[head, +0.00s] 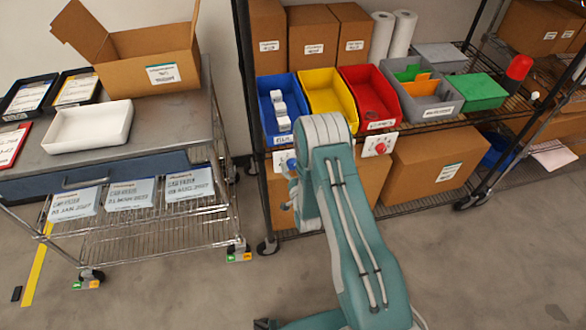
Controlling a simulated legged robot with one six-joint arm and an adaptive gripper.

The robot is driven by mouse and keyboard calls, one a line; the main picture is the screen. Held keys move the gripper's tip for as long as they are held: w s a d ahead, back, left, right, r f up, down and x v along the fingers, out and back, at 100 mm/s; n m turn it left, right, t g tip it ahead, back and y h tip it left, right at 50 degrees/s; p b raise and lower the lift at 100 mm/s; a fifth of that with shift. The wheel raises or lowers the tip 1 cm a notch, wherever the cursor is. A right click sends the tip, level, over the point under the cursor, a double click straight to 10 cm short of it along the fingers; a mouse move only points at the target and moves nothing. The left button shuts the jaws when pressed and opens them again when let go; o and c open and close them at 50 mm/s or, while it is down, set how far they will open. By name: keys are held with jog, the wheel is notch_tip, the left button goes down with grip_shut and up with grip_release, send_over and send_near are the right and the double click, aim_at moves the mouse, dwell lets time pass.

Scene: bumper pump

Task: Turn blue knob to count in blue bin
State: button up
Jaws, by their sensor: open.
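The blue bin (264,88) stands at the left end of the shelf's bin row, with a few small white boxes (281,108) in a line inside it. Below its front is a white plate (281,158). A bluish patch shows at the plate's right side, but I cannot tell whether it is the blue knob, as my arm covers that area. A red knob (381,148) on a white plate shows below the red bin. My gripper (290,190) is partly visible left of my arm, just below the blue bin's plate. It is open; its fingertips and any contact are unclear.
Yellow (327,90), red (373,98) and grey (418,100) bins stand right of the blue bin. Cardboard boxes (430,160) fill the lower shelf. A metal cart (215,130) with a white tray (90,128) stands left. The floor in front is mostly clear.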

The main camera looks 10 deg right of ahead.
jog(key=s, duration=1.1)
jog(key=shift+s, duration=0.4)
jog(key=w+r+n+g, duration=0.2)
jog(key=w+r+g, duration=0.3)
jog(key=r, duration=1.1)
jog(key=s+r+n+g, duration=0.2)
jog(key=s+r, duration=0.4)
jog(key=r, duration=0.5)
jog(key=s+r+n+g, duration=0.1)
jog(key=s+r, duration=0.3)
jog(key=s, duration=0.7)
jog(key=s+r+n+g, duration=0.1)
jog(key=s+r+g, duration=0.3)
jog(key=s, duration=0.8)
jog(key=shift+r, duration=0.6)
jog(key=shift+d, duration=0.1)
